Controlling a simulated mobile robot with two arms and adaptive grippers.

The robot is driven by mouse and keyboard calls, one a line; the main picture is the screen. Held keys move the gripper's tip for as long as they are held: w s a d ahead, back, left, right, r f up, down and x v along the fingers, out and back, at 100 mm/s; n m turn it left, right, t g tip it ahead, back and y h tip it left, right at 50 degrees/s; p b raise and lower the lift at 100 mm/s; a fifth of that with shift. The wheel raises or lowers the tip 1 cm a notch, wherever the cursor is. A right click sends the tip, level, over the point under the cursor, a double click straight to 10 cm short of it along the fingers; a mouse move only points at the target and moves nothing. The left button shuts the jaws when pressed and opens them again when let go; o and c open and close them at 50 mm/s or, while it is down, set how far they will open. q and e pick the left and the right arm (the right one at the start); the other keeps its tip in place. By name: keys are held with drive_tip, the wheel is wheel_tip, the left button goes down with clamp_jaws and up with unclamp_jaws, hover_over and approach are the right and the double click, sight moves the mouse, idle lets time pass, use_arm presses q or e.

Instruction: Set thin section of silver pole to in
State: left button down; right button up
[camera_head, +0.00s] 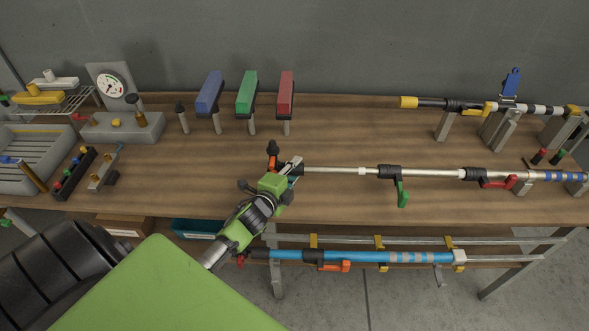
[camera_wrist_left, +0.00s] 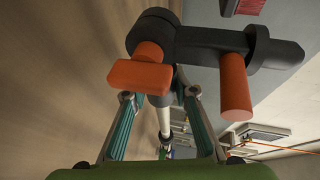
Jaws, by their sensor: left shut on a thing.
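The silver pole (camera_head: 335,170) lies left to right above the front half of the bench. Its thin section is at the left, and a black clamp with a hanging green lever (camera_head: 402,193) sits where it meets a thicker section. Farther right is a black clamp with a red lever (camera_head: 497,183), then a blue-striped end. My left gripper (camera_head: 292,169) is shut on the thin section near its left end. In the left wrist view the silver pole (camera_wrist_left: 164,120) runs between the fingers, beside a black end fitting with orange parts (camera_wrist_left: 190,42). My right gripper is not in view.
A yellow-ended pole (camera_head: 425,103) rests on grey stands behind. A blue pole (camera_head: 360,256) hangs on a rail below the bench front. Blue, green and red blocks (camera_head: 286,95) stand on posts behind my gripper. A gauge (camera_head: 111,87) is at left. Bench centre is mostly clear.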

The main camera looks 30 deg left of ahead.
sight(335, 172)
use_arm(q)
drive_tip(key=w+d+b, duration=0.1)
drive_tip(key=w+d, duration=0.1)
drive_tip(key=d, duration=0.1)
drive_tip(key=w+d+b, duration=0.1)
drive_tip(key=w+d, duration=0.1)
drive_tip(key=d, duration=0.1)
drive_tip(key=w+d+b, duration=0.1)
drive_tip(key=w+d, duration=0.1)
drive_tip(key=d, duration=0.2)
drive_tip(key=shift+f, duration=0.2)
drive_tip(key=shift+w+d+r, duration=0.15)
drive_tip(key=shift+w+d, duration=0.05)
drive_tip(key=shift+d, duration=0.1)
drive_tip(key=c, duration=1.6)
unclamp_jaws()
drive_tip(key=shift+w, duration=0.1)
drive_tip(key=shift+c, duration=0.2)
drive_tip(key=v, duration=1.2)
